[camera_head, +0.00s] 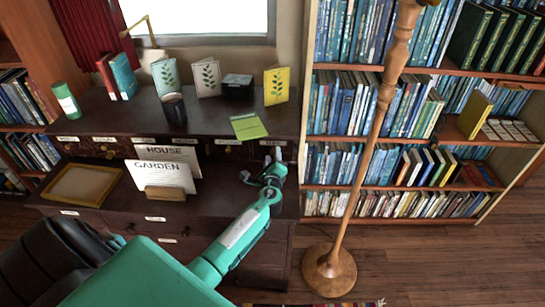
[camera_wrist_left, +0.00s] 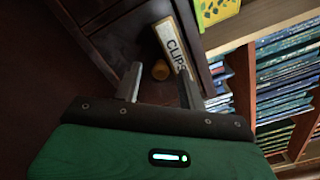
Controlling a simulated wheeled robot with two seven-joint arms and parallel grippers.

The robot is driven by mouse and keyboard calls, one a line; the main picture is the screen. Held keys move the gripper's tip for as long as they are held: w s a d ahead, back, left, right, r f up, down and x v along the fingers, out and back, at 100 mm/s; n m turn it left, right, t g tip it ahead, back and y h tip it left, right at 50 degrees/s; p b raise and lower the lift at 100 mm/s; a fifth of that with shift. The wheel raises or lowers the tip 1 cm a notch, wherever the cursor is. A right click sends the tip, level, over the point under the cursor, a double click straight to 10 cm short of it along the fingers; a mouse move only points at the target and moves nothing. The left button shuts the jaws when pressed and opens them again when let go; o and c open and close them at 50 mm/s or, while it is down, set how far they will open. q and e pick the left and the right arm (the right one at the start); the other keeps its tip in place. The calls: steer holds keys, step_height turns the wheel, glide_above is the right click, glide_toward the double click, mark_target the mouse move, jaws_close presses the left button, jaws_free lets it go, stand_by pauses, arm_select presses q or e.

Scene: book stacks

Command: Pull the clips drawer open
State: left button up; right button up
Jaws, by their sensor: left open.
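The clips drawer's white label, reading CLIPS, shows in the left wrist view (camera_wrist_left: 173,45). A round brass-coloured knob (camera_wrist_left: 160,70) sits on the dark drawer front beside the label. In the head view the drawer's label (camera_head: 273,143) is at the right end of the desk's upper drawer row, just above my gripper. My left gripper (camera_head: 275,160) is open and empty in front of it. In the wrist view its two fingertips (camera_wrist_left: 160,73) lie either side of the knob; contact cannot be told. The drawer looks shut. My right gripper is not in view.
The dark desk (camera_head: 215,125) bears cards, a dark mug (camera_head: 174,108) and a black box (camera_head: 238,85) above the drawers. A card stand (camera_head: 165,193) and a wooden tray (camera_head: 82,184) are on the lower top. A wooden lamp pole (camera_head: 362,160) stands right of the desk, before bookshelves.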

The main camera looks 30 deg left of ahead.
arm_select(q)
steer(key=shift+w+a, duration=0.1)
steer(key=shift+c, duration=0.4)
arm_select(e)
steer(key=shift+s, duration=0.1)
arm_select(q)
jaws_close()
